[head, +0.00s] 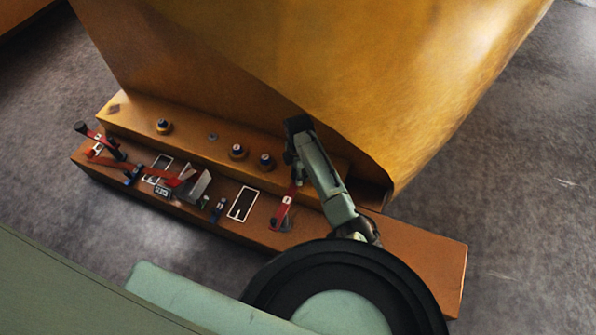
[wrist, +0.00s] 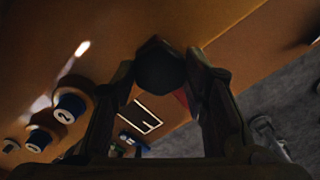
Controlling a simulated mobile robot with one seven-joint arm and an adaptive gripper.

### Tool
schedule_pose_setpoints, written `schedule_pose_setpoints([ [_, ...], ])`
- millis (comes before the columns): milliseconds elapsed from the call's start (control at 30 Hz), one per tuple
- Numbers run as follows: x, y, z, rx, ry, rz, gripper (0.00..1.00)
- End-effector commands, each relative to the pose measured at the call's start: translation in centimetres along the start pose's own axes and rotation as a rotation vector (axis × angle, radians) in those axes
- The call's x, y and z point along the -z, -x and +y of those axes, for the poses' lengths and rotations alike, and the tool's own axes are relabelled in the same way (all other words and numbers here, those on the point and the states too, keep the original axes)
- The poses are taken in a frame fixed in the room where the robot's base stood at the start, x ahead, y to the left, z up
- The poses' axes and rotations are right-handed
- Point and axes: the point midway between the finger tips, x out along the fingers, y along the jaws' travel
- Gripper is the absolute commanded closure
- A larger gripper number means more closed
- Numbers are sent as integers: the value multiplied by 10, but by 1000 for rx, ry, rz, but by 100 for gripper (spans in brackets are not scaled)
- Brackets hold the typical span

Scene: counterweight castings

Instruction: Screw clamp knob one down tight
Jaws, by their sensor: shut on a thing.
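My gripper (head: 296,152) is over the right part of the orange ledge, at the upper end of a red lever (head: 284,212). In the wrist view my gripper (wrist: 160,80) is shut on a dark round-ended piece (wrist: 160,66), which looks like the lever's black grip. A bit of red shows just behind it. Dark round knobs stand on the ledge to the left. The nearest knob (head: 266,161) has a white top marked 2 in the wrist view (wrist: 68,110). A second knob (head: 238,151) and a third (head: 163,126) stand farther left. I cannot make out which knob is one.
A second red lever (head: 106,139) with a black grip is at the far left. A grey block (head: 196,186), a small blue clamp (head: 218,210) and white-outlined rectangles (head: 242,204) are on the lower ledge. The large yellow casting (head: 350,80) overhangs close behind my gripper. The ledge's right end is clear.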

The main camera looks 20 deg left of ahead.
Motion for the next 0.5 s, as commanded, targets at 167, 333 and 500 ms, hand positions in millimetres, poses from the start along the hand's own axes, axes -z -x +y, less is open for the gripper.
schedule_pose_setpoints([
  [167, 0, 0, 0, 0, 0, 0, 88],
  [333, 0, 1, 0, 0, -18, 1, 88],
  [500, 1, 2, 0, 1, -84, 1, 88],
])
